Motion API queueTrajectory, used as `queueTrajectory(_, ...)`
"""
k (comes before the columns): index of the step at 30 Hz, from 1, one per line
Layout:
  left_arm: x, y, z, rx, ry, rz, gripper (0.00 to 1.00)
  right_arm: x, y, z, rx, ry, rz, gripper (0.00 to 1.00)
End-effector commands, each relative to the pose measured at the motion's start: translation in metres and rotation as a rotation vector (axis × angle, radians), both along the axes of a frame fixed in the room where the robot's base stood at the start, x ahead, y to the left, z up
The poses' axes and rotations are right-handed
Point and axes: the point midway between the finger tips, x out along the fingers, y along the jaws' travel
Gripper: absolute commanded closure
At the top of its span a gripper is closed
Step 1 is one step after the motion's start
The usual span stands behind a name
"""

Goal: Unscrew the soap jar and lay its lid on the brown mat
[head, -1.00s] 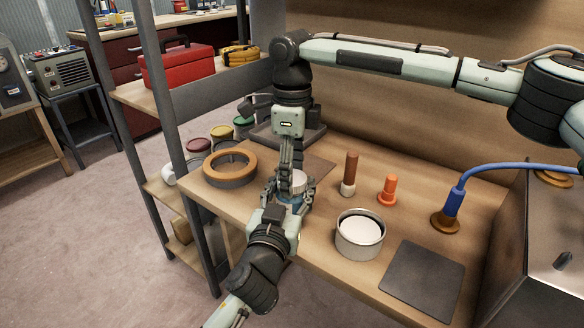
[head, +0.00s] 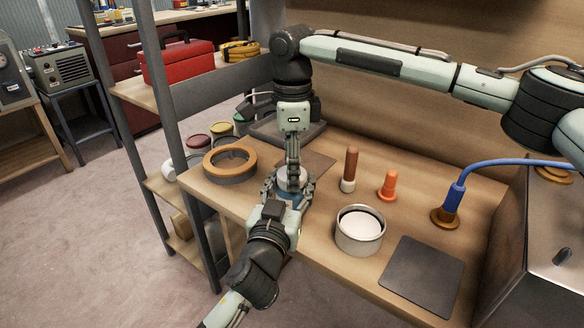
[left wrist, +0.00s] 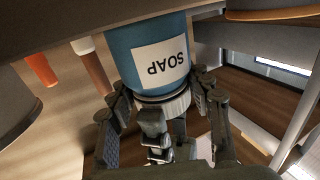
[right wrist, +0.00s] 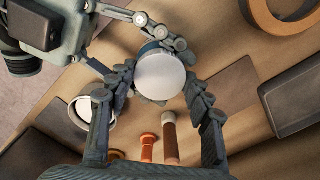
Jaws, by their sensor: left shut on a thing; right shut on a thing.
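The soap jar has a blue body (head: 290,199) with a white label reading SOAP, upside down in the left wrist view (left wrist: 160,62). Its pale round lid (right wrist: 160,74) is on the jar's top. My left gripper (head: 287,196), reaching in from the front, is shut around the jar body. My right gripper (head: 292,176) points down from above and is shut on the lid, its fingers on opposite sides. The brown mat (head: 320,163) lies flat just behind the jar, partly hidden by my right gripper. I cannot tell whether the jar's base touches the bench.
An orange-brown ring (head: 230,160) stands left of the jar. A brown-handled tool (head: 350,168), an orange plug (head: 388,187) and a metal tin (head: 360,232) stand to the right. A dark grey mat (head: 422,278) lies front right. A dark tray (head: 285,133) is behind the brown mat.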

Motion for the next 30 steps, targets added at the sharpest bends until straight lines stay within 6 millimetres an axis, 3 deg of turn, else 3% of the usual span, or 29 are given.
queueTrajectory(2, -0.001, 0.000, -0.004, 0.003, 0.008, -0.001, 1.00, 0.001, 0.000, 0.000, -0.001, -0.003, -0.001, 0.84)
queueTrajectory(3, -0.001, 0.000, -0.005, 0.004, 0.007, -0.001, 1.00, 0.001, 0.000, 0.001, -0.001, -0.003, -0.001, 0.46)
queueTrajectory(7, -0.001, 0.000, -0.005, 0.003, 0.008, -0.001, 1.00, 0.001, 0.000, 0.000, 0.000, -0.003, -0.003, 0.30)
queueTrajectory(17, -0.001, 0.000, -0.005, 0.003, 0.009, -0.001, 1.00, 0.001, 0.000, 0.003, 0.000, -0.002, -0.004, 0.29)
queueTrajectory(24, -0.001, 0.000, -0.005, 0.003, 0.009, -0.001, 1.00, 0.001, 0.000, 0.033, 0.001, -0.002, -0.005, 0.29)
queueTrajectory(30, -0.001, 0.000, -0.005, 0.003, 0.009, 0.000, 1.00, 0.000, 0.000, 0.046, 0.000, -0.001, -0.010, 0.33)
